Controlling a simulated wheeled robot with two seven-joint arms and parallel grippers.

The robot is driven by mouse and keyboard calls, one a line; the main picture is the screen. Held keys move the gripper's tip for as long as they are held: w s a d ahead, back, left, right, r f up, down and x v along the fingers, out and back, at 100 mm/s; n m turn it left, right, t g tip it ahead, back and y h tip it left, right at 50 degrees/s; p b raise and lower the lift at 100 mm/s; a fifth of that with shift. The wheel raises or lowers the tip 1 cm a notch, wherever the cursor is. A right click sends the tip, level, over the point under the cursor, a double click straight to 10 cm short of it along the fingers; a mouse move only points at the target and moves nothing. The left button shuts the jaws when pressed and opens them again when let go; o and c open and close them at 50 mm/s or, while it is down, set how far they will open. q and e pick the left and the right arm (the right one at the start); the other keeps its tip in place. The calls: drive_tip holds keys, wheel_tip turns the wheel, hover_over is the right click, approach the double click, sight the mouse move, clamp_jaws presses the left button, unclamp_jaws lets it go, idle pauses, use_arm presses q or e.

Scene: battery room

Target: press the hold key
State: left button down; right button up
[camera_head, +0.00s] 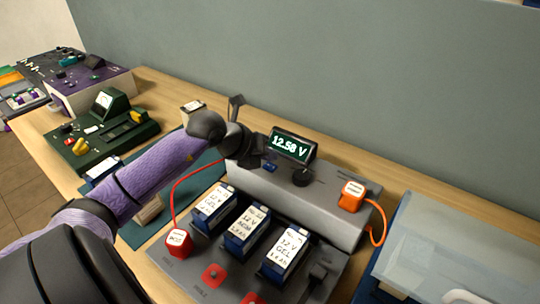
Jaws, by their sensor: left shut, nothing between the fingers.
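A grey battery tester (290,205) stands on the wooden bench, with a lit display (291,146) reading 12.58 V. A small blue key (269,168) sits below and left of the display, and a black knob (302,177) is to its right. No label on the blue key is readable, so I cannot tell if it is the hold key. My left gripper (258,161) is shut and empty, close to the left of the blue key; I cannot tell whether it touches. My right gripper is not in view.
Several labelled batteries (285,250) stand in front of the tester. A red clip block (179,243) and an orange one (352,196) have cables. A clear-lidded bin (450,245) is at right; a green device (115,125) stands at left.

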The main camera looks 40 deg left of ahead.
sight(267, 168)
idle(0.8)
use_arm(q)
drive_tip(key=shift+f, duration=0.4)
drive_tip(key=shift+f+b, duration=0.35)
drive_tip(key=shift+f, duration=0.05)
idle(0.3)
drive_tip(key=shift+r+p, duration=0.8)
drive_tip(key=shift+r, duration=0.1)
wheel_tip(267, 168, up, 5)
drive_tip(key=p, duration=0.4)
drive_tip(key=shift+p, duration=0.35)
